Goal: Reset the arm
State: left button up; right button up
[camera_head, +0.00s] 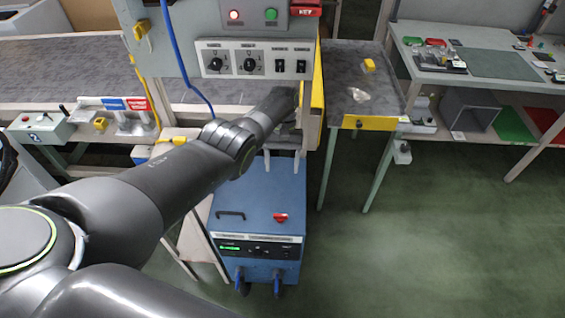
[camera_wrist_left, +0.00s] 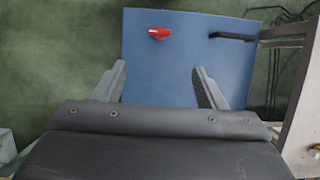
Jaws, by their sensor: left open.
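My left arm reaches in from the left in the head view, with its forearm passing below the grey control panel. My left gripper (camera_head: 282,160) points down above the blue cabinet (camera_head: 258,200). Its two fingers are spread apart with nothing between them. In the left wrist view the open gripper (camera_wrist_left: 159,70) shows the blue cabinet top (camera_wrist_left: 160,60) beyond its fingers. I cannot tell the exact gap to the cabinet top. The wrist end is partly hidden by the panel's edge post. My right gripper is in neither view.
The control panel (camera_head: 255,60) hangs right over my forearm, with a blue cable (camera_head: 180,55) nearby. The conveyor (camera_head: 60,75) lies behind at left. A grey table (camera_head: 345,90) stands right of my gripper. The green floor (camera_head: 430,240) at right is clear.

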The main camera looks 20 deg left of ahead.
dwell(0.3)
pick_arm(q)
jog(key=s+a+f+m+t, duration=0.1)
jog(key=s+a+f+t, duration=0.15)
jog(key=s+f, duration=0.4)
jog(key=s+a+f+m+t, duration=0.15)
jog(key=s+a+f, duration=0.25)
jog(key=s, duration=0.5)
jog(key=s+a+r+t+y, duration=0.2)
jog(key=s+r, duration=0.4)
jog(key=s, duration=0.5)
jog(key=s+a+r+t+y, duration=0.1)
jog(key=s+a+r+t, duration=0.1)
jog(key=s+r, duration=0.65)
notch_tip(320, 180, down, 28)
jog(key=s+a+g, duration=0.1)
jog(key=s, duration=0.2)
jog(key=s+d+f+g+b, duration=0.1)
jog(key=s+f, duration=1.3)
jog(key=f, duration=0.1)
jog(key=shift+s+f+g+h, duration=0.25)
jog(key=shift+g+h, duration=0.05)
jog(key=shift+h, duration=0.1)
